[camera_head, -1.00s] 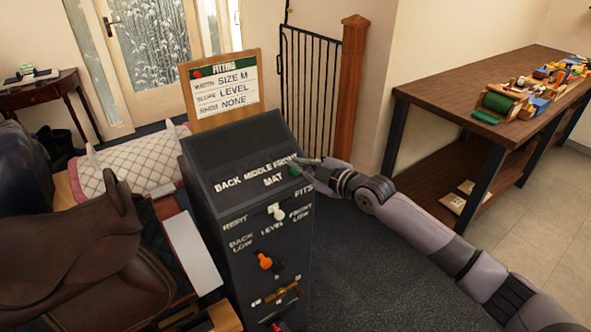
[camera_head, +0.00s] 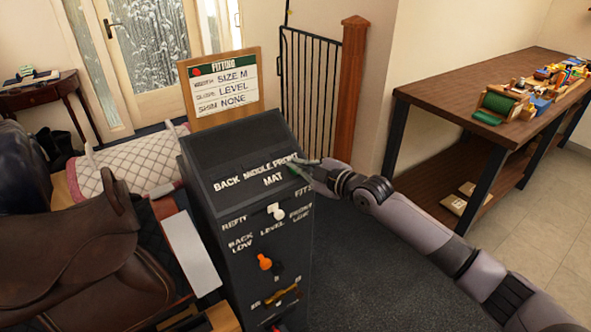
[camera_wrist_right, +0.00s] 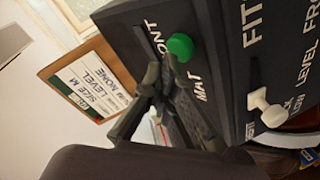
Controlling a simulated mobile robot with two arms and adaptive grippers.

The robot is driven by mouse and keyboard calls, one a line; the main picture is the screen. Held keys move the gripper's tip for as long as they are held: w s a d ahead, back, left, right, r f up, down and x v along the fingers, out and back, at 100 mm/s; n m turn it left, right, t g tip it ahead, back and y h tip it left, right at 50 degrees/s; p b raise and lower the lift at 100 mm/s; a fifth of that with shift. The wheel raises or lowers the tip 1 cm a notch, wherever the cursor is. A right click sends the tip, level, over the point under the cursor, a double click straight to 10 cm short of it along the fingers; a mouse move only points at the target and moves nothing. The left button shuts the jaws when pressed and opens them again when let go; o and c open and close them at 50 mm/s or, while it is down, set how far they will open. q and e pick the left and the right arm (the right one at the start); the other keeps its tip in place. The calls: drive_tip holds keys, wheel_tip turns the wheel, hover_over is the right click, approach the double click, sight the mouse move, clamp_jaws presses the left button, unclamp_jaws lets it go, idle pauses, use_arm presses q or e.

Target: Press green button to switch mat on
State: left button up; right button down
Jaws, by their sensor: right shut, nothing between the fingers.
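The dark control box (camera_head: 248,255) stands in the middle of the head view, with "MAT" lettered on its sloped top. The green button (camera_wrist_right: 180,46) sits beside the word "MAT" in the right wrist view. In the head view only a sliver of green shows by the fingertips. My right gripper (camera_head: 305,168) is shut and empty at the right edge of the box top. In the right wrist view its fingertips (camera_wrist_right: 160,68) are right beside the button; I cannot tell whether they touch it. The white quilted mat (camera_head: 140,163) lies left of the box. My left gripper is not in view.
A fitting board (camera_head: 222,85) reading "SIZE M, LEVEL, NONE" stands behind the box. White (camera_head: 278,212) and orange (camera_head: 264,261) knobs are on the box front. A brown saddle (camera_head: 70,250) is at left. A wooden bench (camera_head: 460,85) stands at right. Floor between is clear.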

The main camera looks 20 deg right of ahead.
drive_tip(key=shift+w+f+b, duration=0.2)
drive_tip(key=shift+f+b, duration=0.2)
drive_tip(key=shift+b, duration=0.1)
idle(0.3)
drive_tip(key=shift+s+d+r+p, duration=0.15)
drive_tip(key=shift+s+r+p, duration=0.4)
drive_tip(key=shift+r+p, duration=0.4)
drive_tip(key=shift+f, duration=0.1)
drive_tip(key=s+d+r+p, duration=0.1)
drive_tip(key=s+r+p, duration=0.2)
drive_tip(key=r+p, duration=0.2)
drive_tip(key=shift+p, duration=0.5)
